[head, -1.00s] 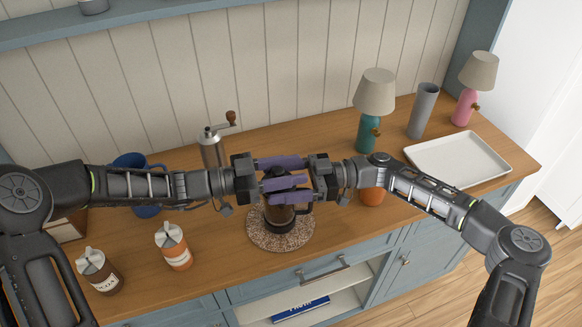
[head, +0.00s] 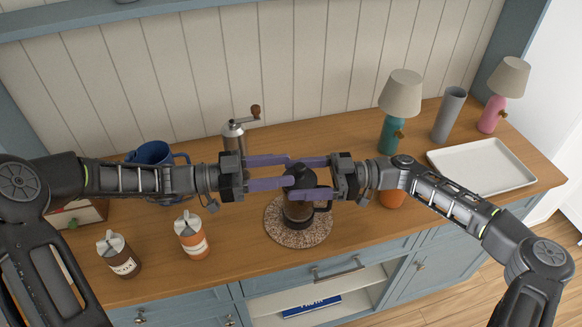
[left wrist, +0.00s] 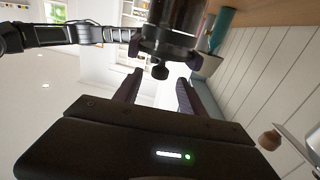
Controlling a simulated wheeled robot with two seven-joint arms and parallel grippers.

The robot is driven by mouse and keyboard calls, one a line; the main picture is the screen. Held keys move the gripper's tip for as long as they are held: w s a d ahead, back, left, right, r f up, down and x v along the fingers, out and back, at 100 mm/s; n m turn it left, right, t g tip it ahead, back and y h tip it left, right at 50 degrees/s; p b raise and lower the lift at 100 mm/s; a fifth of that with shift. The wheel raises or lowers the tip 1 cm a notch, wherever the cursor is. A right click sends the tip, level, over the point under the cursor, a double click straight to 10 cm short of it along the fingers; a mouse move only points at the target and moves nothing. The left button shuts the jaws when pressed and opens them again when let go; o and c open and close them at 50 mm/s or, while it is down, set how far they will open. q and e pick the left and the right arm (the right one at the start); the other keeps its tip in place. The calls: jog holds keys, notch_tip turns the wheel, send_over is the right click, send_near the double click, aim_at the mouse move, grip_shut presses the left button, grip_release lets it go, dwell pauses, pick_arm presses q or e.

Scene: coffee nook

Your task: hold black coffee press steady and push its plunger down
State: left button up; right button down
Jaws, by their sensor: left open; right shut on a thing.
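The black coffee press (head: 298,211) stands upright on a round speckled mat (head: 273,222). My right gripper (head: 309,177) is shut on the press near its top, one finger in front and one behind. My left gripper (head: 290,172) is open, its fingers level and spread, reaching in from the left at the press's top. In the head view the fingers partly hide the lid and plunger. In the left wrist view the dark press (left wrist: 172,40) shows at the top, with its knob (left wrist: 160,72) just beyond and between my left fingertips (left wrist: 157,88). How far the plunger is down I cannot tell.
A grinder (head: 234,140) and blue mug (head: 152,153) stand behind my left arm. Two cartons, brown (head: 121,260) and orange (head: 192,240), stand front left. A teal lamp (head: 395,125), grey cylinder (head: 449,115), pink lamp (head: 494,112) and white tray (head: 482,166) are at right.

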jog(key=shift+c, duration=0.2)
grip_release()
dwell(0.3)
jog(key=w+d, duration=0.1)
jog(key=d, duration=1.1)
jog(key=shift+w, duration=0.3)
jog(key=shift+s, duration=0.1)
